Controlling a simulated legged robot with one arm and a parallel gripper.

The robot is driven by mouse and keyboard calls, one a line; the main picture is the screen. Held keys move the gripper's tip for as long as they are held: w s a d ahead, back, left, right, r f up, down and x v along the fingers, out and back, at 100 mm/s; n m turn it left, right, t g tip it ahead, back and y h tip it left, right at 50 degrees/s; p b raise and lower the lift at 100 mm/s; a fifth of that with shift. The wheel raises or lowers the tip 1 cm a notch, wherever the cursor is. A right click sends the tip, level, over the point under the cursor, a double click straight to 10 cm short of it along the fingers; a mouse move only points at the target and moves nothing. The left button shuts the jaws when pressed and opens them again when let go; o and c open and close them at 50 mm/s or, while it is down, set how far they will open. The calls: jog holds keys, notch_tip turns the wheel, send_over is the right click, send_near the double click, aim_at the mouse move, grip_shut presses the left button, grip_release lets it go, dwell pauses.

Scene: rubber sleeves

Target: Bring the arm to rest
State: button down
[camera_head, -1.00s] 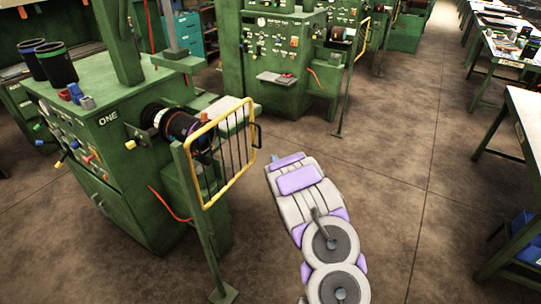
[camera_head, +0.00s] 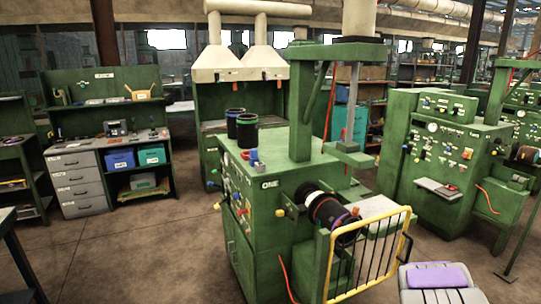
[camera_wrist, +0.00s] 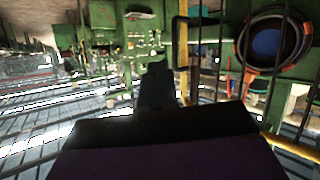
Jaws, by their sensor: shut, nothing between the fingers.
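My arm (camera_head: 440,284), grey with purple pads, shows only in part at the lower right of the head view, beside the yellow-framed guard gate. My gripper (camera_wrist: 157,80) is a dark shape in the middle of the wrist view, shut and empty. The gripper itself is outside the head view. In the wrist view the bars of the guard and the round end of a dark roller (camera_wrist: 268,42) are to the right of my gripper. I see no contact with them, but the dark picture hides fine detail.
The green machine marked ONE (camera_head: 262,215) stands close in front, with two black sleeves (camera_head: 247,131) on top. Its yellow-framed guard gate (camera_head: 372,255) stands just left of my arm. A workbench (camera_head: 110,150) is at the left. Open floor (camera_head: 130,250) lies in the left foreground.

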jog(key=s+a+r+g+y, duration=0.2)
jog(key=s+a+r+g, duration=0.25)
jog(key=s+a, duration=0.55)
jog(key=s+a+r+g+y, duration=0.25)
jog(key=s+a+r, duration=0.25)
jog(key=s+a, duration=0.5)
jog(key=s+a+r+n+g, duration=0.1)
jog(key=s+a, duration=0.3)
jog(key=s, duration=0.4)
jog(key=s+a+r+n+g+y, duration=0.1)
jog(key=s+a+g, duration=0.2)
jog(key=s+a, duration=0.2)
jog(key=s+a+r+n+g+y, duration=0.1)
jog(key=s+a, duration=0.4)
jog(key=s, duration=0.7)
jog(key=shift+a+r+n+g, duration=0.25)
jog(key=shift+n+g, duration=0.35)
jog(key=shift+g, duration=0.2)
